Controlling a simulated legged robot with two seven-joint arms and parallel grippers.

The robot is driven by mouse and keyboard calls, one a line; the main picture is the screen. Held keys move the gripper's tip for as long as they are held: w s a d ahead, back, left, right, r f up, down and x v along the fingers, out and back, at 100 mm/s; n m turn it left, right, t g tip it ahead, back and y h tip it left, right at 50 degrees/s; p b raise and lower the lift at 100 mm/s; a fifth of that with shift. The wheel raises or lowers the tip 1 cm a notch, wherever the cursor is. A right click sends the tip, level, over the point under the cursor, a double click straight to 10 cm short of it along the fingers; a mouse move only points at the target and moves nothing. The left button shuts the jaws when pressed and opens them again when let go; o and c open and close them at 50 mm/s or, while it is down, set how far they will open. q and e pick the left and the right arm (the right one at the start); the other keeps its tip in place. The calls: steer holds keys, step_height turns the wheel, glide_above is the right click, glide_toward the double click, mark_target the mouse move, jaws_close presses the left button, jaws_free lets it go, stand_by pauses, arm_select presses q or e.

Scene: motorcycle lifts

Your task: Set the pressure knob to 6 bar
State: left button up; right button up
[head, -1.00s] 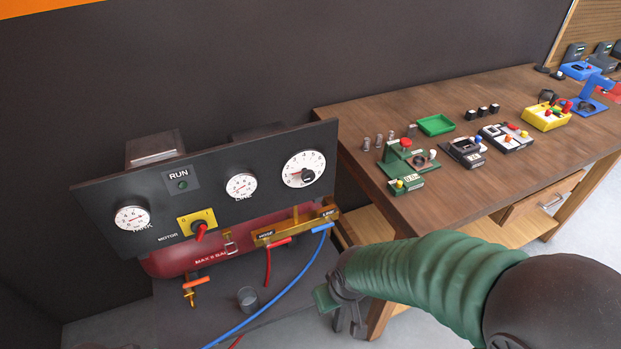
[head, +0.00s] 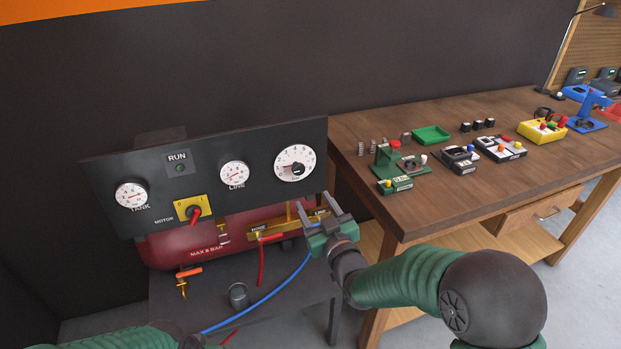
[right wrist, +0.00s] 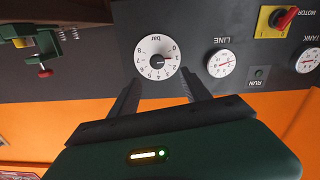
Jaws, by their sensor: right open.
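The pressure knob (head: 297,169) is a small dark knob on a white round dial (head: 283,155) at the right end of the black panel. In the right wrist view the dial (right wrist: 146,62), marked in bar, appears upside down, with the knob (right wrist: 157,59) at its middle; I cannot read its exact setting. My right gripper (head: 314,203) is open and empty, below and in front of the dial. In the right wrist view its fingers (right wrist: 160,77) point towards the dial, apart from the knob. My left arm shows at the bottom left edge; its gripper is out of view.
The panel (head: 110,170) also bears tank and line gauges (head: 234,174) and a yellow motor switch (head: 188,208). Below are a red tank (head: 165,250), a brass manifold (head: 275,228) and hoses. A wooden bench (head: 440,195) with several devices stands to the right.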

glide_toward(300, 172)
steer(key=a, duration=0.2)
steer(key=w, duration=0.5)
steer(key=w+p, duration=0.1)
steer(key=w, duration=0.1)
steer(key=shift+w+d, duration=0.25)
steer(key=shift+d, duration=0.05)
steer(key=shift+w+a, duration=0.15)
steer(key=shift+w, duration=0.15)
steer(key=shift+w+a, duration=0.1)
steer(key=shift+a, duration=0.85)
steer(key=shift+c, duration=0.3)
steer(key=shift+d, duration=0.55)
steer(key=c, duration=0.7)
jaws_close()
arm_select(q)
steer(key=shift+s+r, duration=0.1)
steer(key=shift+r, duration=0.4)
arm_select(e)
steer(key=shift+a, duration=0.15)
